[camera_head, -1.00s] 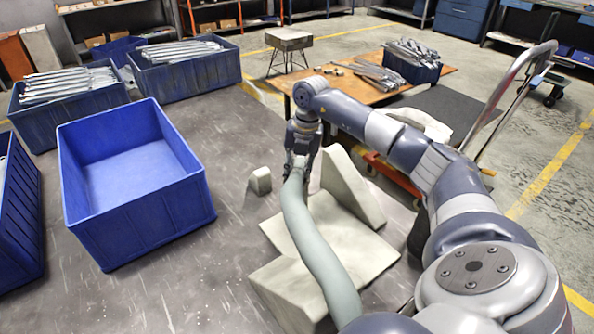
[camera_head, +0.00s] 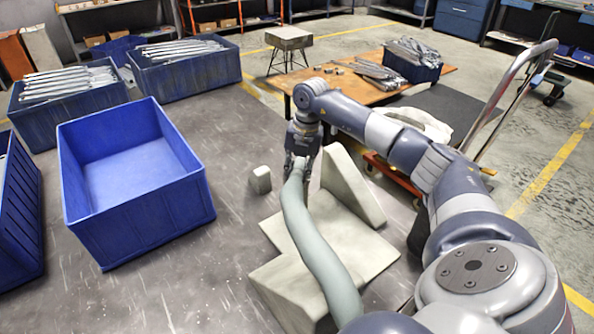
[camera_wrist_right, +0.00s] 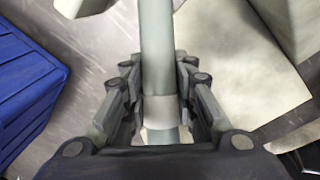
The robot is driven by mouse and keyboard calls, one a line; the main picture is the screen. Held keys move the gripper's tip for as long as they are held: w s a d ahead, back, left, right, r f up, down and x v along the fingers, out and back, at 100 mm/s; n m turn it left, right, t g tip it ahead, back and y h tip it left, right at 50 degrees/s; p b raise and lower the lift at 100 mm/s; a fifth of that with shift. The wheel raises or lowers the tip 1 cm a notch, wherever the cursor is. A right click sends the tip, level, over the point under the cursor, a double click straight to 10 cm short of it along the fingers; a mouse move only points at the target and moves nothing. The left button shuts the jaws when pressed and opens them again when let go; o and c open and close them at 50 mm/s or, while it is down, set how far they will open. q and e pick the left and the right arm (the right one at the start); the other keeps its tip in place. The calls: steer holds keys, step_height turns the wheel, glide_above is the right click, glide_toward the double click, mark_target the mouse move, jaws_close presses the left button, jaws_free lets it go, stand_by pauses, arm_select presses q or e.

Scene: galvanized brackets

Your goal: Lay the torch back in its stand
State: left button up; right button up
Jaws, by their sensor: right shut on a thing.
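The torch (camera_head: 310,235) shows as a pale grey-green curved tube. It runs from my right gripper (camera_head: 299,172) down toward the bottom of the head view. In the right wrist view the torch (camera_wrist_right: 158,55) passes between the fingers of my right gripper (camera_wrist_right: 158,92), which is shut on it near a lighter ring. The pale stand (camera_head: 362,250), with flat slabs and an upright wedge, is below and to the right of the gripper. The tube hides part of it. I cannot tell whether the torch touches the stand. My left gripper is not in view.
An empty blue crate (camera_head: 135,225) stands to the left on the grey table (camera_head: 190,280). A small pale block (camera_head: 261,180) lies just left of the gripper. Crates of metal brackets (camera_head: 180,68) stand at the back left. Bare table lies between crate and stand.

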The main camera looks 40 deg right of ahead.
steer(key=o, duration=1.2)
steer(key=shift+c, duration=0.2)
step_height(320, 180, up, 12)
steer(key=s+d, duration=0.1)
